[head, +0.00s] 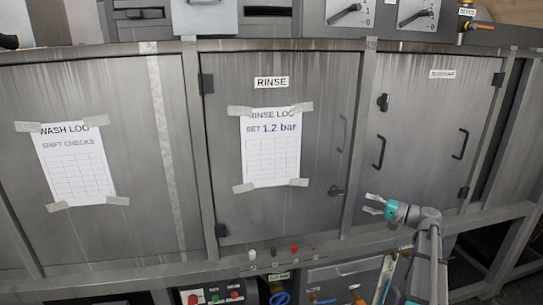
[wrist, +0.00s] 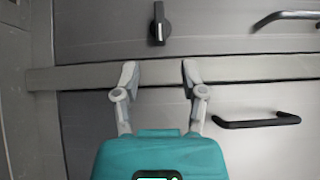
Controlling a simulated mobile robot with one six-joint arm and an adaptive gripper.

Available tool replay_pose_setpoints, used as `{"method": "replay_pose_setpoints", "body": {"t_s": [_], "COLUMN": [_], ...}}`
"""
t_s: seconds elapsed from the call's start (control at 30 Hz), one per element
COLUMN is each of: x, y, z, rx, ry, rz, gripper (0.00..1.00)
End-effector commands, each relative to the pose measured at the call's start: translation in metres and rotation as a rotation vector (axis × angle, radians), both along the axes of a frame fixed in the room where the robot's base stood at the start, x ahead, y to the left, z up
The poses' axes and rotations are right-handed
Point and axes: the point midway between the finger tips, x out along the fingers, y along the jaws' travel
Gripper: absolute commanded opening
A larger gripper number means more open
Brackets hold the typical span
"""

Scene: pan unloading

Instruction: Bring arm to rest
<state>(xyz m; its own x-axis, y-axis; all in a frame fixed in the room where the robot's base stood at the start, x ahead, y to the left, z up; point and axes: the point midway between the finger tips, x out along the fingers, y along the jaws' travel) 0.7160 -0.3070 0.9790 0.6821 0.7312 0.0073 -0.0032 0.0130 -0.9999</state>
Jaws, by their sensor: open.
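My gripper (head: 374,204) is at the right of the head view, raised in front of the grey metal cabinet between the rinse door and the door to its right. Its fingers point left and are apart, with nothing between them. In the wrist view my gripper (wrist: 156,75) shows two grey fingers spread open on a teal body, with a metal frame post behind the fingertips. My arm (head: 428,260) comes up from the lower right.
The rinse door (head: 225,150) carries a taped sheet (head: 270,170). The right door has a black handle (head: 460,144) and a black knob (head: 383,102). A wash log (head: 75,165) is taped at left. Buttons (head: 214,296) and a ledge (head: 130,270) lie below.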

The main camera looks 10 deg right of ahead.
Motion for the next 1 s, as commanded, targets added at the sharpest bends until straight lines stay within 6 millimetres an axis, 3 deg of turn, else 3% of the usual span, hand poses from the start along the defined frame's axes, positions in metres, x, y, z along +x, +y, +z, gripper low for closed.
{"method": "replay_pose_setpoints", "body": {"t_s": [0.23, 0.47, 0.7, 1.0], "x": [0.0, -0.007, -0.03, -0.075], "y": [0.031, 0.103, 0.18, 0.249], "z": [-0.014, -0.05, -0.096, -0.143], "rx": [-0.059, -0.223, -0.457, -0.772], "ry": [0.046, 0.16, 0.293, 0.427], "rz": [0.039, 0.136, 0.258, 0.398], "gripper": [0.54, 0.54, 0.54, 0.54]}}
